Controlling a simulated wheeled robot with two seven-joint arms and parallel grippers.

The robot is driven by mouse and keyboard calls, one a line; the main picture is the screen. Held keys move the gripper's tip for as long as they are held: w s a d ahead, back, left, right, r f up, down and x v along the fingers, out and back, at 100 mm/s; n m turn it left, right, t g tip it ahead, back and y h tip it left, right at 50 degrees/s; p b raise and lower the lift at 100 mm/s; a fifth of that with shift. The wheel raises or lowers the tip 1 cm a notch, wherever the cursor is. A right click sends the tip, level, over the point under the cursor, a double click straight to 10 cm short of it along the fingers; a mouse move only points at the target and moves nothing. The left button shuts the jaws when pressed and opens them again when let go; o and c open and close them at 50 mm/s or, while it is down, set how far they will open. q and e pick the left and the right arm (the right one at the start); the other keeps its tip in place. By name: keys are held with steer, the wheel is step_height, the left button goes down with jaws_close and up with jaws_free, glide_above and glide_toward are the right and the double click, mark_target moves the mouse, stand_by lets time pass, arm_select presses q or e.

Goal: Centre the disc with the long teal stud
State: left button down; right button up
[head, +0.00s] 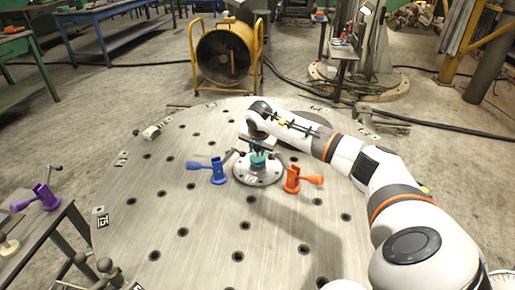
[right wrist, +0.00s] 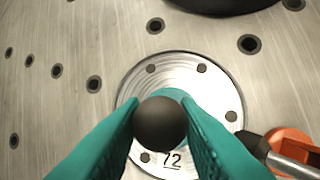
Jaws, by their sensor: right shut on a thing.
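The silver disc (head: 272,177) lies flat on the round table, with bolt holes and the label 72. It also shows in the right wrist view (right wrist: 205,86). The teal stud (head: 258,159) stands up from the disc's middle. In the right wrist view a dark round knob (right wrist: 160,124) sits between the teal fingers, with a bit of teal behind it. My right gripper (head: 258,148) points down over the disc, its fingers shut on the stud's top; they hide most of the stud. My left gripper is not in view.
A blue clamp (head: 217,170) stands left of the disc and an orange clamp (head: 293,180) right of it, both close. The round table (head: 190,235) has many dark holes and clear room in front. A purple clamp (head: 42,200) sits on a side bench at left.

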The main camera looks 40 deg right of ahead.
steer(key=shift+f, duration=0.35)
steer(key=shift+d, duration=0.1)
steer(key=o, duration=0.7)
steer(key=shift+r, duration=0.15)
steer(key=shift+r+p, duration=2.5)
steer(key=shift+r, duration=1.15)
steer(key=shift+o, duration=0.4)
